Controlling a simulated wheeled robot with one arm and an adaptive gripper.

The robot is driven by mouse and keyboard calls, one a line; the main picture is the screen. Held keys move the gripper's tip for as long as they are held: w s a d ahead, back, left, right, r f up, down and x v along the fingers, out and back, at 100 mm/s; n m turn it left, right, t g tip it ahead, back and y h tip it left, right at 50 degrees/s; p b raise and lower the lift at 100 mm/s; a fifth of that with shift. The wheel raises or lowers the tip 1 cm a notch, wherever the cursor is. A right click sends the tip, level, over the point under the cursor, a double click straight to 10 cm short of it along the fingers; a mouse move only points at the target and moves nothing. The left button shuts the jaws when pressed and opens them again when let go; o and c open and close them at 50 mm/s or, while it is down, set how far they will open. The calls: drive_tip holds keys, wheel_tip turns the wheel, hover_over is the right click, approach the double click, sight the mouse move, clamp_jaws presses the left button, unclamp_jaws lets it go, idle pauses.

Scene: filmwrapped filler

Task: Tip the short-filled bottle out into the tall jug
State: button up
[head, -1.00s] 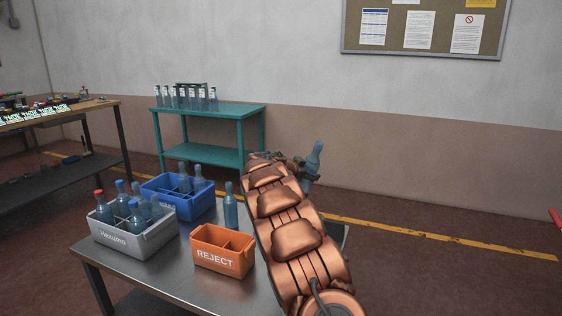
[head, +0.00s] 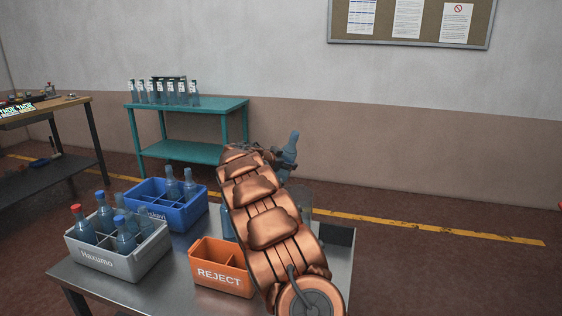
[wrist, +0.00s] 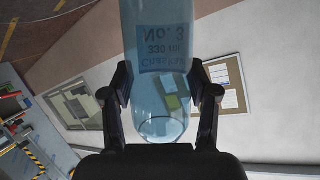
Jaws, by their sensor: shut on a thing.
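My gripper (wrist: 160,95) is shut around a clear bluish bottle (wrist: 160,20), with one finger on each side. Its label shows upside down in the wrist view and reads "No. 3" and "330 ml". In the head view the held bottle (head: 290,148) is raised beyond my arm, neck up and leaning slightly right. Its fill level cannot be made out. A tall clear vessel, seemingly the jug (head: 303,197), stands at the table's far side below the bottle, partly hidden by my arm.
The metal table (head: 178,275) holds a grey crate (head: 105,262) and a blue crate (head: 180,217) with bottles, and an orange REJECT bin (head: 222,279). Another bottle (head: 228,226) stands behind the bin, mostly hidden. A dark flat-sided object (head: 337,235) is right of my arm.

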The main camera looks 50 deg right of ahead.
sight(284, 148)
drive_tip(key=shift+w+a, duration=0.25)
drive_tip(key=shift+a, duration=0.05)
drive_tip(key=shift+r, duration=0.15)
drive_tip(key=shift+r, duration=2.4)
